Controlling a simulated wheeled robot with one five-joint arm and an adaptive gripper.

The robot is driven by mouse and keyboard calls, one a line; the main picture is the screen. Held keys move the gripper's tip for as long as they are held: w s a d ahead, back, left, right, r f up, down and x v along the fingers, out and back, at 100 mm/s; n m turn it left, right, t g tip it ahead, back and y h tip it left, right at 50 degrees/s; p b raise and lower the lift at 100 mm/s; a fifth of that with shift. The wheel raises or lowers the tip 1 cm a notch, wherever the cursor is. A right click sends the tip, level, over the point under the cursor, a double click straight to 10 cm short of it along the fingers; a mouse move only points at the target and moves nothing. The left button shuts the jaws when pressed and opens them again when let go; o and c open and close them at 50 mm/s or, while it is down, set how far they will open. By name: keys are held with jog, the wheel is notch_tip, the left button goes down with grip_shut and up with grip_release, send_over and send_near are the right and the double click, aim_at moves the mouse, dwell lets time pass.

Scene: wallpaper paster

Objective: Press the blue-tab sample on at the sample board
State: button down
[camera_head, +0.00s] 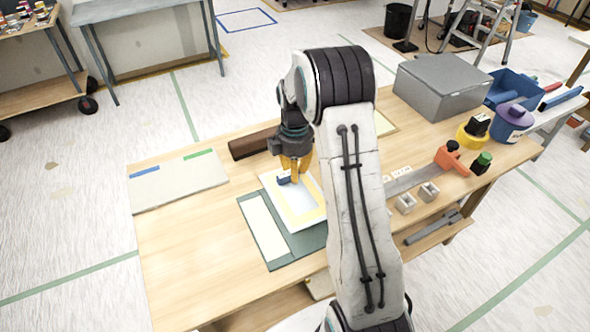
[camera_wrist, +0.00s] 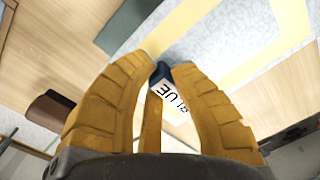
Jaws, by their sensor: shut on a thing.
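My gripper (camera_head: 293,170) is shut on the dark blue tab (camera_head: 284,178) of a pale sample sheet with yellow bands (camera_head: 303,216). In the wrist view the fingertips (camera_wrist: 164,72) pinch the blue tab (camera_wrist: 160,73), with a white label reading "BLUE" beside it. The patterned sample (camera_wrist: 228,38) also shows there beyond the fingers. The sample is over the green mat (camera_head: 282,264); I cannot tell whether it touches it. The grey sample board (camera_head: 180,188), with a blue strip and a green strip along its far edge, lies at the table's left, apart from my gripper.
A dark brown roll (camera_head: 250,145) lies between board and gripper. A white strip (camera_head: 264,228) lies on the mat. To the right are a grey box (camera_head: 440,85), an orange-handled tool (camera_head: 452,160) and small blocks. The table's front left is clear. My arm hides the middle.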

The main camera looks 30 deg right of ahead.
aim_at(295, 190)
jog(key=shift+f+b, duration=1.65)
jog(key=shift+f, duration=0.95)
jog(key=shift+f+b, duration=1.3)
jog(key=shift+f, duration=0.3)
dwell(0.8)
jog(key=c, duration=1.1)
grip_release()
jog(key=shift+r, duration=0.1)
